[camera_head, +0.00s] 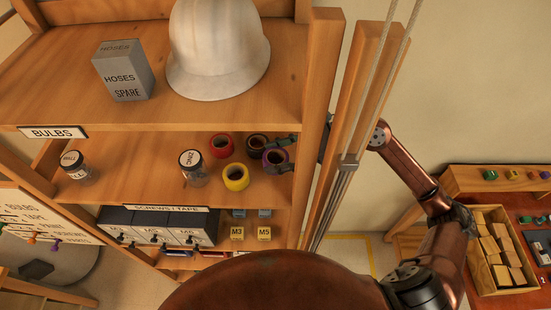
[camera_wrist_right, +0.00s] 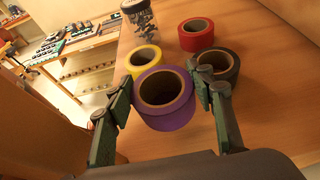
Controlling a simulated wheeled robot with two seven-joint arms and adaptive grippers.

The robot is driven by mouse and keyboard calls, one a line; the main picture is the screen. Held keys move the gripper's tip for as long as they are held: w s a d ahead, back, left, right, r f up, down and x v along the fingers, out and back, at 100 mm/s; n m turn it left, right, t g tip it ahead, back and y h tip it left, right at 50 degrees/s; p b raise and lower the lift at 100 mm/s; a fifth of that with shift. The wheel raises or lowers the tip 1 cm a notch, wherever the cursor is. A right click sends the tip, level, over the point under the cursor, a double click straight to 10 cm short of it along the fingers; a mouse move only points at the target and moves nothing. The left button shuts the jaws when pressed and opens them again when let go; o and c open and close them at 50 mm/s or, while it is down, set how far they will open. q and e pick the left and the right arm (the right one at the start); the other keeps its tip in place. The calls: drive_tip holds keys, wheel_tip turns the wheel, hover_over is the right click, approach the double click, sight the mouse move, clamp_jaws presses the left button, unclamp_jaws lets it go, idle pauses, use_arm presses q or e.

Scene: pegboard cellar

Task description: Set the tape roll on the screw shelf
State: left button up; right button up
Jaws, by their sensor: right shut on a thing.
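My right gripper (camera_head: 281,154) reaches in past the right post of the shelf unit. It is shut on a purple tape roll (camera_head: 268,162), with one finger on each side in the right wrist view (camera_wrist_right: 165,98). The roll is upright, hole facing up, at the right end of the shelf labelled SCREWS / TAPE (camera_head: 130,180). I cannot tell whether its underside touches the board. A yellow roll (camera_head: 235,177), a red roll (camera_head: 221,146) and a black roll (camera_head: 257,143) are close around it. My left gripper is not in view.
Two labelled jars (camera_head: 193,168) (camera_head: 75,166) stand on the same shelf, with bare board between them. The right post (camera_head: 322,100) borders my arm. Above are a white helmet (camera_head: 218,50) and a grey box (camera_head: 123,70). Drawers (camera_head: 155,226) sit below.

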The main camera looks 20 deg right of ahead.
sight(276, 162)
wheel_tip(276, 162, down, 3)
drive_tip(key=shift+f+p, duration=0.1)
drive_tip(key=shift+p, duration=0.7)
drive_tip(key=shift+f, duration=0.15)
drive_tip(key=o, duration=1.3)
drive_tip(key=shift+b+v, duration=2.25)
drive_tip(key=shift+v, duration=3.85)
